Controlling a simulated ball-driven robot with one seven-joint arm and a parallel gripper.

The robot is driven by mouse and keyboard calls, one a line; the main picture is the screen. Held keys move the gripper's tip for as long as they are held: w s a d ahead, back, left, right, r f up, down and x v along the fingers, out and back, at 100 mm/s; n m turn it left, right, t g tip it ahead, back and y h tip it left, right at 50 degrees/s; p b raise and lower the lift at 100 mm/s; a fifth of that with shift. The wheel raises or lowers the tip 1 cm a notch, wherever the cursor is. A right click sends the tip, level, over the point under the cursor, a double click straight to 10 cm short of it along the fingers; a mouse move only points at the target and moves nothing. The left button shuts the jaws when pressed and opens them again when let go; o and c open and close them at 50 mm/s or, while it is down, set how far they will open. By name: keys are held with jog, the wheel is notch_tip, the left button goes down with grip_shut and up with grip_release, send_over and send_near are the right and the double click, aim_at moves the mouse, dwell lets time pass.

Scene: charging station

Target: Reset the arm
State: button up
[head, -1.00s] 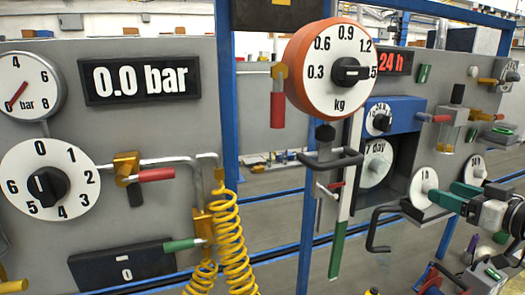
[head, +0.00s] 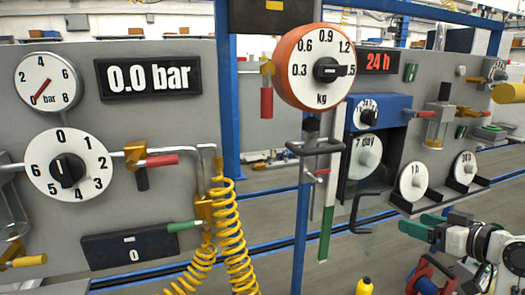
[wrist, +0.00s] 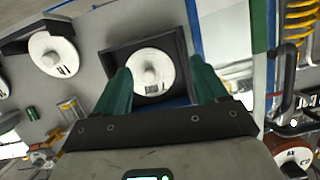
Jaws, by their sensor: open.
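My gripper (head: 436,226) is at the lower right of the head view. Its two green fingers point left, below the white 10 and 24 dials, and nothing shows between them. In the wrist view my gripper (wrist: 163,82) has its green fingers spread wide, with a white round dial (wrist: 153,72) in a dark recess visible beyond the gap. The fingers look apart from that dial, though the exact distance is hard to tell. My arm runs off the right edge of the head view.
A grey panel with the 10 dial (head: 413,181) and 24 dial (head: 464,168) stands behind my gripper. A red-orange kg scale (head: 316,67) hangs centrally. Yellow coiled hoses (head: 232,235) hang at left. A yellow bottle (head: 364,287) and a red reel (head: 421,281) are low, near my gripper.

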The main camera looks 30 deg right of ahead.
jog(key=a+f+g+y, duration=0.3)
jog(key=a+f+g, duration=0.3)
jog(key=a+f, duration=1.3)
jog(key=s+a+f+n+g+h, duration=0.1)
jog(key=s+a+f+n+g, duration=0.1)
jog(key=s+a+f+g, duration=0.5)
jog(key=s+a+f, duration=0.3)
jog(key=s+f, duration=0.3)
jog(key=s, duration=0.1)
jog(key=shift+s+a, duration=0.15)
jog(key=shift+s, duration=0.15)
